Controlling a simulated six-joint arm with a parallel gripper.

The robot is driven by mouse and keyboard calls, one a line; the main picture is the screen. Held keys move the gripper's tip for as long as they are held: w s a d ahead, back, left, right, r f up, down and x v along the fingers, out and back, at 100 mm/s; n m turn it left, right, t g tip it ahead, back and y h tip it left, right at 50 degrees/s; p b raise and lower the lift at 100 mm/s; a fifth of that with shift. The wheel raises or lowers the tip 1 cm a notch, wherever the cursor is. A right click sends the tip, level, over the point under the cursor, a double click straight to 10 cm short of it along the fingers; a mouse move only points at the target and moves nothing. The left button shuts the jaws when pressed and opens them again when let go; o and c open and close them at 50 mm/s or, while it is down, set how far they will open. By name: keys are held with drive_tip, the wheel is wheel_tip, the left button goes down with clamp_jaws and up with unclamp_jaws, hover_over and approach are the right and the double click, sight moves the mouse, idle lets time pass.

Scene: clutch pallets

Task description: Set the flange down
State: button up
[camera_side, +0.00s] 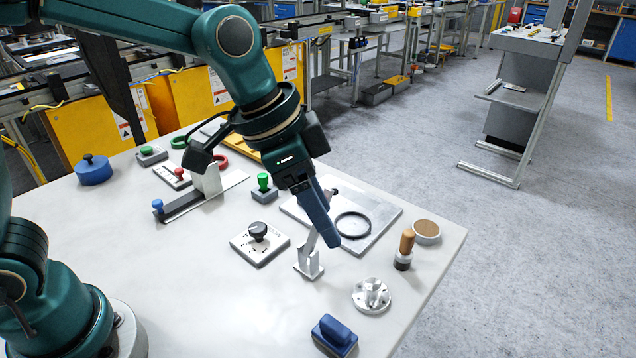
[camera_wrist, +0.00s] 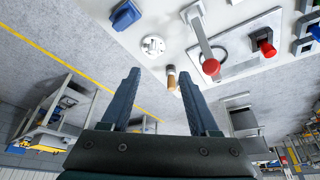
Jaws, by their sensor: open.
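The silver flange (camera_side: 372,296), a round disc with a raised hub, lies flat on the white table near its front right edge. It also shows in the wrist view (camera_wrist: 153,46), ahead of my fingertips and apart from them. My gripper (camera_side: 331,240) is open and points down above the table, up and left of the flange in the side view. In the wrist view its two fingers (camera_wrist: 159,76) are spread with nothing held between them. In the side view the fingers overlap, so the gap is hidden.
A lever on a bracket (camera_side: 310,263) stands close by my fingers; its red knob (camera_wrist: 210,66) shows in the wrist view. A wooden-handled tool (camera_side: 405,248), a blue block (camera_side: 334,335) and a grey plate (camera_side: 386,212) with a black ring (camera_side: 352,226) surround the flange.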

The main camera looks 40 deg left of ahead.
drive_tip(key=s+a+n+t+y, duration=0.2)
drive_tip(key=s+a+n, duration=0.6)
drive_tip(key=s+a, duration=0.4)
drive_tip(key=shift+s+r+y, duration=0.4)
drive_tip(key=shift+s, duration=0.05)
